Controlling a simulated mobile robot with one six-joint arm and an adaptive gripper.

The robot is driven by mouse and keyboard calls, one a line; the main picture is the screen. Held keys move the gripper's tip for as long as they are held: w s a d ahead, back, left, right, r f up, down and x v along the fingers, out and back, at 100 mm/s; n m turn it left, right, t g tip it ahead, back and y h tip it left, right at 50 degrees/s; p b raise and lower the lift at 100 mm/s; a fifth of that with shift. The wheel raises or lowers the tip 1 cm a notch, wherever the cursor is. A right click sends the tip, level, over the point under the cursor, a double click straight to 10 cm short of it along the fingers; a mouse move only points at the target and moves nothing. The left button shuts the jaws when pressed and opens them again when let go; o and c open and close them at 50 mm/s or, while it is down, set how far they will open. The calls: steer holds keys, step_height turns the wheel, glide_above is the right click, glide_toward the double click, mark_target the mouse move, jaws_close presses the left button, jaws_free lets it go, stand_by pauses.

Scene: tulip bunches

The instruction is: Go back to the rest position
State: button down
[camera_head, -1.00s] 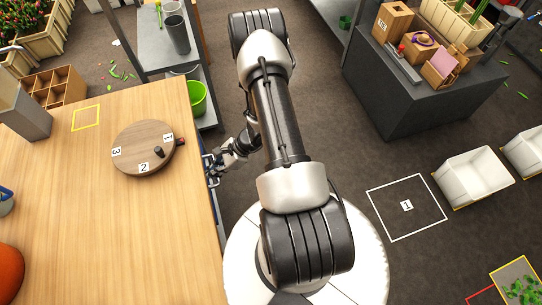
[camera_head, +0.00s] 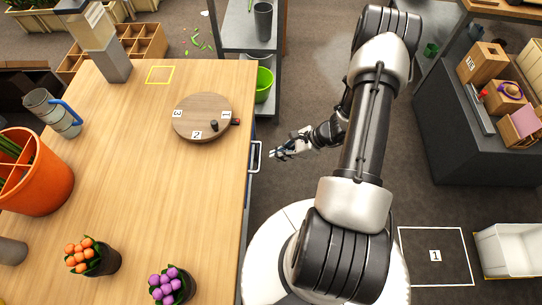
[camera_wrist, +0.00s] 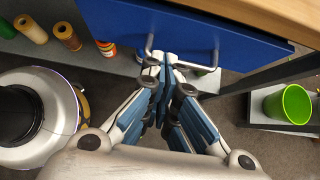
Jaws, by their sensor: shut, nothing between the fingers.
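My gripper (camera_head: 275,154) is shut and empty. In the head view it is beside the right edge of the wooden table, close to a metal drawer handle (camera_head: 255,157). In the wrist view my gripper (camera_wrist: 163,62) points at the blue drawer front (camera_wrist: 195,32), with its tips at or very near the handle (camera_wrist: 150,45). I cannot tell whether they touch it. My arm reaches over my round white base.
The wooden table (camera_head: 150,200) holds a round numbered board (camera_head: 190,110), an orange pot (camera_head: 40,185) and two tulip bunches (camera_head: 168,288). A green bucket (camera_head: 264,84) stands on a shelf beyond. A grey cabinet (camera_head: 470,130) is at the right. Floor between is clear.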

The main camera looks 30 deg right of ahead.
steer(key=v, duration=0.4)
steer(key=shift+d+p, duration=0.1)
steer(key=shift+p, duration=0.3)
steer(key=a+r+n+g+h, duration=0.1)
steer(key=a+r+n, duration=0.25)
steer(key=r, duration=0.45)
steer(key=a+r+n+g, duration=0.1)
steer(key=a+r+n, duration=0.2)
steer(key=r+n, duration=0.35)
steer(key=a+r+n+g+h, duration=0.1)
steer(key=a+r+n, duration=0.25)
steer(key=r, duration=0.65)
steer(key=s+a+r+n+t+h, duration=0.1)
steer(key=s+a+r+n+h, duration=0.1)
steer(key=s+r+n, duration=0.3)
steer(key=s+a+r+n+t+h, duration=0.1)
steer(key=s+a+r+n+h, duration=0.2)
steer(key=s+r+n, duration=0.3)
step_height(320, 180, up, 4)
steer(key=shift+s+a+f+t+h, duration=0.25)
steer(key=shift+s+a, duration=0.25)
steer(key=shift+s, duration=0.6)
steer(key=shift+a, duration=0.1)
